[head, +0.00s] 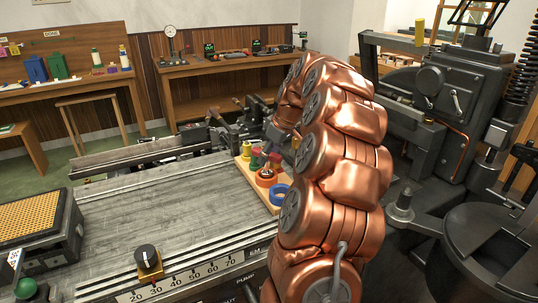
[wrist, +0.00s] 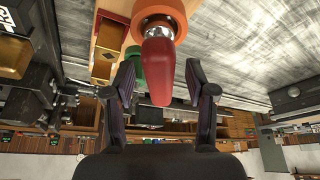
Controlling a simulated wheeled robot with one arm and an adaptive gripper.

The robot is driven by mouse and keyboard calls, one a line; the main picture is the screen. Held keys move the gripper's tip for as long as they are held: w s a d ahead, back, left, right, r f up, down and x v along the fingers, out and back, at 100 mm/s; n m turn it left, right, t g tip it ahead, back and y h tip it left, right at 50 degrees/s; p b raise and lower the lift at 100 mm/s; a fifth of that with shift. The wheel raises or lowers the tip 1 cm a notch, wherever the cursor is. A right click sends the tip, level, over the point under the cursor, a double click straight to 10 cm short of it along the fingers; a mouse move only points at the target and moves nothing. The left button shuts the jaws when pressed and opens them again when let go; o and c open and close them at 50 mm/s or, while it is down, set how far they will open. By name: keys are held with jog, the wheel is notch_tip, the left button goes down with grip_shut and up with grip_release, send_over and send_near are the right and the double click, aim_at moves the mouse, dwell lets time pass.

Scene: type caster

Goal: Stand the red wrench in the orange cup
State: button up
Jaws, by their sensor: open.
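The red wrench (wrist: 157,72) is in the wrist view, its thick red handle between my fingers and its silver end at the mouth of the orange cup (wrist: 158,8). It looks upright in the cup; how deep it sits is hidden. My gripper (wrist: 161,66) is open, with one finger on each side of the handle and gaps visible. In the head view the orange cup (head: 266,179) stands on a wooden board, with the red handle (head: 275,157) above it. My copper arm covers part of that area.
The grey slotted table (head: 165,215) to the left is mostly clear. A dark machine (head: 450,110) stands at right.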

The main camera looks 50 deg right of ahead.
jog(key=v, duration=1.2)
jog(key=shift+a, duration=0.1)
dwell(0.5)
jog(key=s+a+f+g+y+p, duration=0.1)
jog(key=s+a+g, duration=0.1)
jog(key=a, duration=1.2)
jog(key=s+a+f+g+p, duration=0.1)
jog(key=a+f+p, duration=0.1)
jog(key=a, duration=1.2)
jog(key=s+a+f+g, duration=0.1)
jog(key=s+a+f, duration=0.2)
jog(key=s, duration=0.4)
jog(key=s+a+f+m+g+h+p, duration=0.1)
jog(key=s+a+f, duration=0.2)
jog(key=s, duration=0.4)
jog(key=s+a+f+m+g+h+p, duration=0.1)
jog(key=s+a+f, duration=0.3)
jog(key=s, duration=0.4)
jog(key=shift+a, duration=0.2)
